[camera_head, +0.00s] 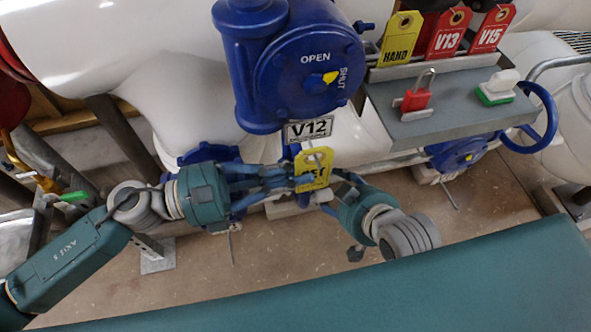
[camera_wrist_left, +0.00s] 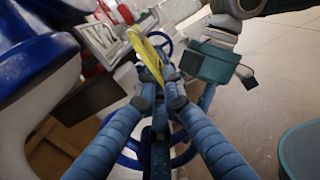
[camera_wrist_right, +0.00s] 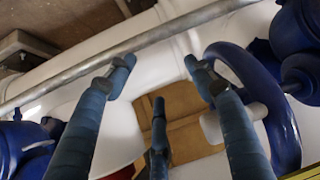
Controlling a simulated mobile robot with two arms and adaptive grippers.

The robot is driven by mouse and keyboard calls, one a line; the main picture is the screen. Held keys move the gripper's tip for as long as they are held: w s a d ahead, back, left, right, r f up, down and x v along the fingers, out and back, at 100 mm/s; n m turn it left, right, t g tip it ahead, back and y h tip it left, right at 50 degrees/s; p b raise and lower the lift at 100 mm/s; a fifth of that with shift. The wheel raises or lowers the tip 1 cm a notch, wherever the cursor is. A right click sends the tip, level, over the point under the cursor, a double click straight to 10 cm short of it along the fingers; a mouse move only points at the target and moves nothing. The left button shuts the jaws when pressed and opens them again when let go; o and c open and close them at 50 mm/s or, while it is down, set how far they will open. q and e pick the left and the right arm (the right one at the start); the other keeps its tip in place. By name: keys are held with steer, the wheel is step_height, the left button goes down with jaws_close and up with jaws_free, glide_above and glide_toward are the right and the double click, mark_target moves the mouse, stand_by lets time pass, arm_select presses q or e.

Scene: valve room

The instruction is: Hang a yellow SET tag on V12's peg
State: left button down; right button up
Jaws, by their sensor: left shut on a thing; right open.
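My left gripper (camera_head: 296,183) is shut on a yellow SET tag (camera_head: 317,160), its lettering partly covered by the fingers. The tag hangs just below the V12 plate (camera_head: 310,129) on the blue valve, its hole at the upper end. In the left wrist view the tag (camera_wrist_left: 146,50) shows nearly edge-on between the fingertips (camera_wrist_left: 160,82); the V12 plate (camera_wrist_left: 101,38) is beyond it. V12's peg cannot be made out.
A grey shelf (camera_head: 450,115) at the upper right carries a yellow HAND tag (camera_head: 400,38), red V13 (camera_head: 448,33) and V15 (camera_head: 492,28) tags, a red padlock (camera_head: 416,98) and a green-white item (camera_head: 497,88). A blue handwheel (camera_wrist_right: 280,105) and grey pipe (camera_wrist_right: 150,38) lie near my right gripper.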

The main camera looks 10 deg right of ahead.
arm_select(q)
steer(key=c, duration=1.8)
jaws_free()
steer(key=a, duration=1.2)
steer(key=shift+s, duration=0.15)
